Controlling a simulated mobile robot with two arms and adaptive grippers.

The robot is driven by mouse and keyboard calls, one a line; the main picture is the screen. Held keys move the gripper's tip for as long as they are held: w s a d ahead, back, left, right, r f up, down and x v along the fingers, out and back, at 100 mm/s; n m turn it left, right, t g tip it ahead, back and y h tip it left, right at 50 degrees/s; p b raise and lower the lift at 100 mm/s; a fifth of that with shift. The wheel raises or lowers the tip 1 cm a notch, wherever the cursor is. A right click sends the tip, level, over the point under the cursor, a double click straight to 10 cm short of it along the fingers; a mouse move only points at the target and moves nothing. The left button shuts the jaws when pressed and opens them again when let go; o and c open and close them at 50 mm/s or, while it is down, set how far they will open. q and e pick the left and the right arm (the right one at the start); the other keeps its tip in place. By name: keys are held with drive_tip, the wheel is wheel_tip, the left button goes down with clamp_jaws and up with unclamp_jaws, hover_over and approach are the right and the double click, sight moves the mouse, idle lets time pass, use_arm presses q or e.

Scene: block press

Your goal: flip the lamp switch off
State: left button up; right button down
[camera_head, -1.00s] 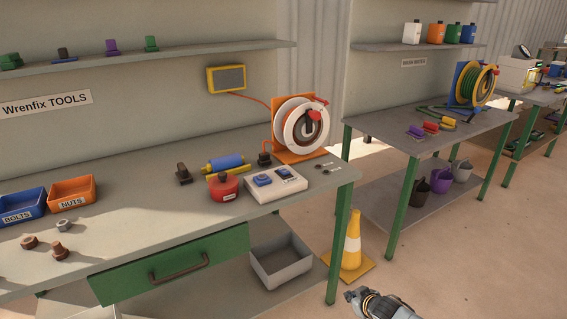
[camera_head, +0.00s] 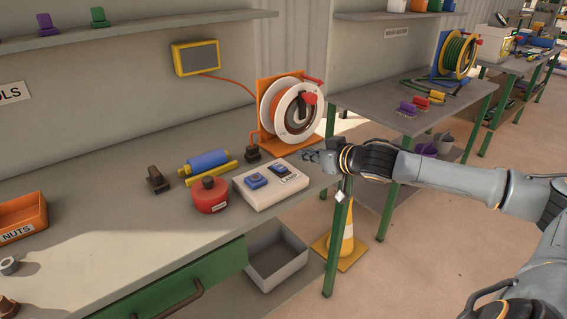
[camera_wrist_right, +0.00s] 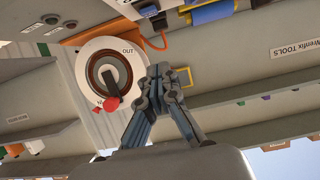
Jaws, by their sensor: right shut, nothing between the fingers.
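A white switch box (camera_head: 262,201) sits near the right end of the workbench, in the head view. It has two blue switches: a left one (camera_head: 257,181) and a right one (camera_head: 281,169) beside a label that seems to read LAMP. Their on or off positions are too small to tell. A yellow-framed lamp panel (camera_head: 195,57) hangs on the wall; it also shows behind my fingers in the wrist view. My right gripper (camera_head: 308,156) is shut and empty, just right of and behind the box, apart from the switches. It also shows in the wrist view (camera_wrist_right: 160,71). My left gripper is out of view.
An orange cable reel (camera_head: 291,108) stands close behind my right gripper. A traffic cone (camera_head: 348,242) stands below the bench's right end.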

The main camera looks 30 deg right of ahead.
drive_tip(key=p, duration=0.3)
hover_over(286, 175)
drive_tip(key=f, duration=0.3)
drive_tip(key=shift+w+a+f, duration=0.1)
drive_tip(key=shift+w+f, duration=0.1)
drive_tip(key=shift+w, duration=0.1)
wheel_tip(286, 175, down, 3)
drive_tip(key=shift+s, duration=0.15)
drive_tip(key=shift+s+f, duration=0.2)
drive_tip(key=shift+f, duration=0.45)
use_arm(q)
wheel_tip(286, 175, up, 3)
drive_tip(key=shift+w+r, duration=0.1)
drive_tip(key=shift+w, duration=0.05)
use_arm(e)
drive_tip(key=shift+f, duration=0.1)
